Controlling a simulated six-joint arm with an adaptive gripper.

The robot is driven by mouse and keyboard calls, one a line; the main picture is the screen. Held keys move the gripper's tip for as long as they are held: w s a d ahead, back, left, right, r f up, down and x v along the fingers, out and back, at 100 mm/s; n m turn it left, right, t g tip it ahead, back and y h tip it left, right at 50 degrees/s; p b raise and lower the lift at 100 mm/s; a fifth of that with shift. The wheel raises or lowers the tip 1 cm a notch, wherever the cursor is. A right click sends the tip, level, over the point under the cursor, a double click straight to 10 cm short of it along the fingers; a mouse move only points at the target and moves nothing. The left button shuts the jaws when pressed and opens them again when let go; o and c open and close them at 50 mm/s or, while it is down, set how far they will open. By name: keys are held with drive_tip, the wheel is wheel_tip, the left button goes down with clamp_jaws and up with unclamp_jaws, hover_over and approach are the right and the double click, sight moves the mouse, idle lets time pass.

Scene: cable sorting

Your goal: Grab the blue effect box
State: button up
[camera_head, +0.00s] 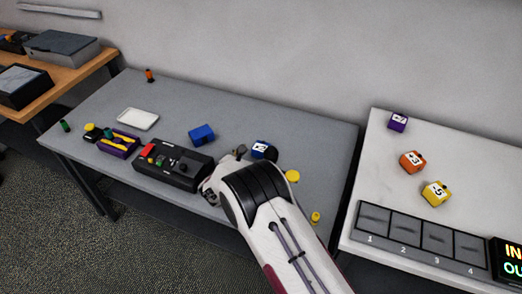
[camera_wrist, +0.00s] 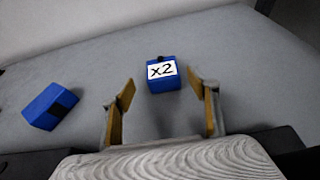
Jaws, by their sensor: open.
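A blue box with a white "x2" label (camera_wrist: 162,74) sits on the grey table, just beyond and between my open fingertips in the wrist view. In the head view this labelled blue box (camera_head: 261,149) shows partly behind my arm. My gripper (camera_wrist: 162,97) is open and empty, its two fingers spread apart. A second blue box (camera_head: 201,134), with no white label showing, lies to the left. In the wrist view this second box (camera_wrist: 50,106) is tilted and has a dark patch.
A black device with a red part (camera_head: 172,165) lies left of my arm. A white tray (camera_head: 138,119) and a purple holder (camera_head: 119,144) are farther left. Purple (camera_head: 397,122), orange (camera_head: 412,161) and yellow (camera_head: 436,194) boxes stand on the white table by numbered slots (camera_head: 420,239).

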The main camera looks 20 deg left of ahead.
sight(258, 152)
drive_tip(key=shift+w, duration=0.15)
drive_tip(key=shift+d+x, duration=0.1)
drive_tip(key=shift+x, duration=0.6)
drive_tip(key=shift+d+x, duration=0.15)
drive_tip(key=shift+x, duration=1.6)
drive_tip(key=shift+f, duration=0.15)
drive_tip(key=c, duration=1.3)
